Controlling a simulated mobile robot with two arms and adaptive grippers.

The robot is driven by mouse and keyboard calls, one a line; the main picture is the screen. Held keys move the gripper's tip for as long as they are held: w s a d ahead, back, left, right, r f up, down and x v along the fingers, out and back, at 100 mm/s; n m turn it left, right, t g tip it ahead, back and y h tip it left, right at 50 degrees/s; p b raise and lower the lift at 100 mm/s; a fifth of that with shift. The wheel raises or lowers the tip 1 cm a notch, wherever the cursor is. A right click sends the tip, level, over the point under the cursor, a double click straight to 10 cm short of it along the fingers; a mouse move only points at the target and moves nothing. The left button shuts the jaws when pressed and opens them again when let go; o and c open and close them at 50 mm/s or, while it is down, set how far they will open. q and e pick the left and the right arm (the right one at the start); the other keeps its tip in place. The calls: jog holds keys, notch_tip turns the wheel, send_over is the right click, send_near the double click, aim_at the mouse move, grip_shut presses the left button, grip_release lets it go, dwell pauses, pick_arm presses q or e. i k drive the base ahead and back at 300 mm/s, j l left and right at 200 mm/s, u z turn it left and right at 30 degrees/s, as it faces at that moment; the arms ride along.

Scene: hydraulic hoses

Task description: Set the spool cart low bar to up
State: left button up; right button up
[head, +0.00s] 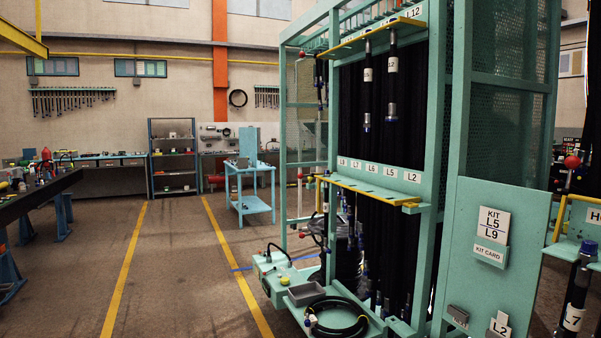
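A tall teal frame (437,120) with dark hoses (372,120) hanging in it stands right of centre; I cannot tell for certain that it is the spool cart. A lower yellow bar (372,191) crosses its front at mid height, below a label strip reading L9, L7, L6, L5 and L2. A red knob (300,177) shows near the left end of this bar. A higher yellow bar (372,37) crosses near the top, with another red knob (302,54) to its left. Neither of my grippers is in view.
A teal panel with a KIT L5 L9 card (493,224) stands at the right. A partly seen stand with a red knob (572,162) is at the right edge. A coiled black hose (338,330) lies on the frame's base. The floor (175,270) at left centre is clear.

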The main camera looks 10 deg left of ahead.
aim_at(411, 203)
jog(key=i+j, duration=0.15)
jog(key=i, duration=0.3)
jog(key=i+j, duration=0.2)
jog(key=i, duration=0.3)
jog(key=i+j, duration=0.15)
jog(key=i, duration=0.3)
jog(key=i+j+z, duration=0.1)
jog(key=i, duration=0.35)
jog(key=j, duration=0.1)
